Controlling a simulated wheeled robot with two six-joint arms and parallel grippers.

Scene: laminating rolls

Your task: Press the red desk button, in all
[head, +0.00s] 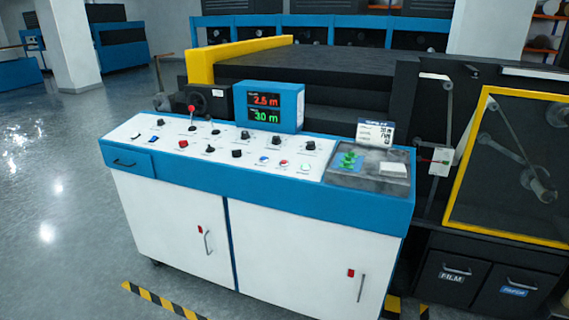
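A white control desk (235,155) with blue edges stands in the middle of the head view. On its sloped top, a small round red button (284,163) sits in a row between a blue button (263,160) and a pale green one (306,167). A red switch-like piece (183,144) is farther left on the panel. A lever with a red ball (191,108) stands at the back edge. Neither gripper is in view.
Several black knobs (237,153) surround the buttons. A grey tray area (350,178) at the desk's right holds green pieces (349,160) and a white block (393,170). A dark machine with a yellow-framed guard (475,130) stands behind right. Open floor (50,200) lies left.

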